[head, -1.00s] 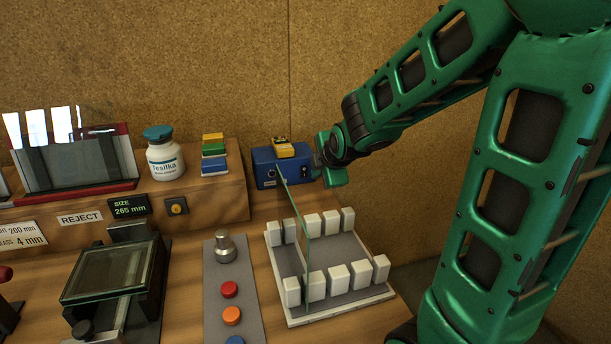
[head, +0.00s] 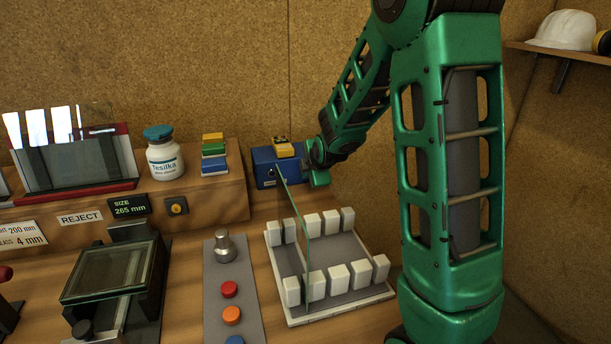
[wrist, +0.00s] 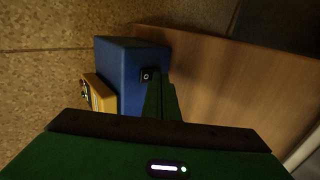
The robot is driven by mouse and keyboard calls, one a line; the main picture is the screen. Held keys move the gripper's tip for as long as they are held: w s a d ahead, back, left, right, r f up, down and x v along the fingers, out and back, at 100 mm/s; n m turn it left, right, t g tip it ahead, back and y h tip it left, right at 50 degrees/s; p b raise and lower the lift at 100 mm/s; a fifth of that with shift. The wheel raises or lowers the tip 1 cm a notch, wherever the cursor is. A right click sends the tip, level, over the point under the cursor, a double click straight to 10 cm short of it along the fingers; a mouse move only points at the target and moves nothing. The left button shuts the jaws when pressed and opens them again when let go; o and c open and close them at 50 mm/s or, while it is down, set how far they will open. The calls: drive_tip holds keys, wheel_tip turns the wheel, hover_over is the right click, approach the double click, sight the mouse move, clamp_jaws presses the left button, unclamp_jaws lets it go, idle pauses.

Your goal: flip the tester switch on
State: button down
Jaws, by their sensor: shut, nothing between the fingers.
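A glass pane (head: 297,225) stands upright in a rack with white blocks (head: 331,221) just below and in front of the box. A white bottle (head: 164,160) and stacked coloured blocks (head: 214,155) stand left on the ledge. A cork wall is close behind.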

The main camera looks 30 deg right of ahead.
drive_tip(key=shift+w+d, duration=0.1)
drive_tip(key=shift+w, duration=0.05)
drive_tip(key=shift+r, duration=0.15)
idle(0.5)
drive_tip(key=shift+r, duration=0.65)
drive_tip(key=s, duration=0.3)
drive_tip(key=s+a+r, duration=0.1)
drive_tip(key=shift+s, duration=0.15)
drive_tip(key=v, duration=0.9)
drive_tip(key=shift+s+f, duration=0.1)
drive_tip(key=shift+s+d+f, duration=0.1)
drive_tip(key=shift+s+f, duration=0.1)
drive_tip(key=shift+f, duration=0.45)
